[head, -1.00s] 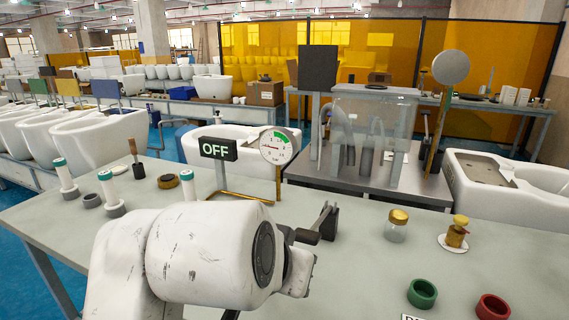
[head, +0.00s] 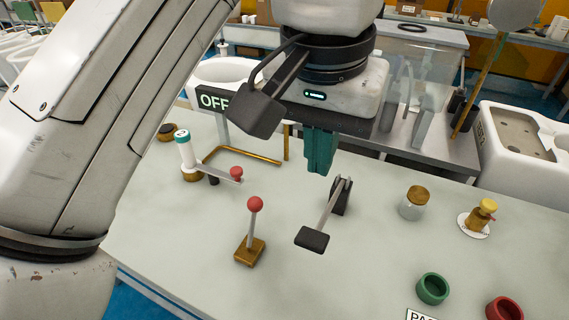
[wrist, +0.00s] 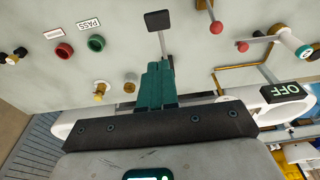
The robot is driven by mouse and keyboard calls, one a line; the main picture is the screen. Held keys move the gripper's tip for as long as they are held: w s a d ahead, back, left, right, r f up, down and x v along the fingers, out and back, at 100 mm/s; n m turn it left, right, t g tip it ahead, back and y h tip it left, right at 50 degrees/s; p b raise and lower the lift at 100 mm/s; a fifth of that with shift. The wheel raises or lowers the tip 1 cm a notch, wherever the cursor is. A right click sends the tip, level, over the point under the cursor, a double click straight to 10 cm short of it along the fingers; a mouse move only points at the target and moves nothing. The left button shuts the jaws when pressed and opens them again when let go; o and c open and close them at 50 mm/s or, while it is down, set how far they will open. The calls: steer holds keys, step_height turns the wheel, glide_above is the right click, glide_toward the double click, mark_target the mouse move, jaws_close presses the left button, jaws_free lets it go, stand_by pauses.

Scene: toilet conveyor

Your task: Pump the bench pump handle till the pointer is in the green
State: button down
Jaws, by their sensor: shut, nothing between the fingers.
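A lever with a flat black pad (head: 312,239) and a metal rod rises from a small black bracket (head: 341,197) on the bench; it looks like the pump handle. My gripper (head: 320,170) points down with its teal fingers together and empty, above and behind the bracket in the head view. I cannot tell any contact. The gauge face and its pointer are hidden behind my arm in the head view; its brass stand (head: 245,155) shows.
A red-knobbed lever (head: 250,232) on a brass base stands left of the pad. A red-knobbed crank (head: 225,175) is farther left. An OFF sign (head: 213,101) is behind. A brass-lidded jar (head: 413,203), yellow-topped valve (head: 480,214) and green ring (head: 432,288) are right.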

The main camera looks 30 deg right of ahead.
steer(key=shift+f, duration=0.1)
glide_above(312, 236)
steer(key=f, duration=1.2)
steer(key=shift+s+a+f, duration=0.15)
steer(key=shift+a+f, duration=0.05)
steer(key=shift+f, duration=0.05)
steer(key=shift+s+a+f, duration=0.1)
steer(key=shift+f, duration=0.45)
